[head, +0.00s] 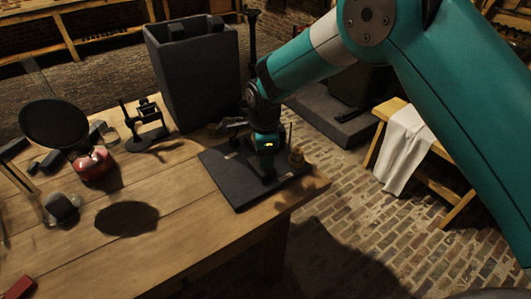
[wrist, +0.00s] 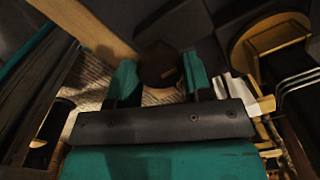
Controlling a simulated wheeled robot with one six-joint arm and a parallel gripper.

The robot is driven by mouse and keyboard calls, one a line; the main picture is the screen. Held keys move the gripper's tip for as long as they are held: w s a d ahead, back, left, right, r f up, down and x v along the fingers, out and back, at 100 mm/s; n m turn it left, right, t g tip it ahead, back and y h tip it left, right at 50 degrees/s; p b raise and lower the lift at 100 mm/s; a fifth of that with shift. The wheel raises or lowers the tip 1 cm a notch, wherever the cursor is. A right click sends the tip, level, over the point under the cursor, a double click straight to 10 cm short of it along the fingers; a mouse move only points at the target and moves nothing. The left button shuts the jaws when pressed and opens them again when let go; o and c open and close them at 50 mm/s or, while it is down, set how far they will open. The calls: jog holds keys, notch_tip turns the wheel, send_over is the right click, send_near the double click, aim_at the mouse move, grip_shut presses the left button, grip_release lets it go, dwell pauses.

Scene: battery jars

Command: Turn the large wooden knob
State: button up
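A dark brown, many-sided knob (wrist: 160,64) with a small pale mark shows in the wrist view, between the fingertips of my gripper (wrist: 160,80). The two teal fingers stand apart on either side of it, with a gap showing on each side, so my gripper is open. I cannot tell how far the fingertips are above or around the knob. In the head view my gripper (head: 266,150) points down over a dark slab (head: 235,180) at the table's right end, and it mostly hides the knob there.
A small yellowish post (head: 296,156) stands on the slab close to my gripper's right; a round yellowish part (wrist: 272,38) fills the wrist view's upper right. A tall dark bin (head: 195,75) stands behind. The table's front middle is clear.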

jog(key=shift+n, duration=0.4)
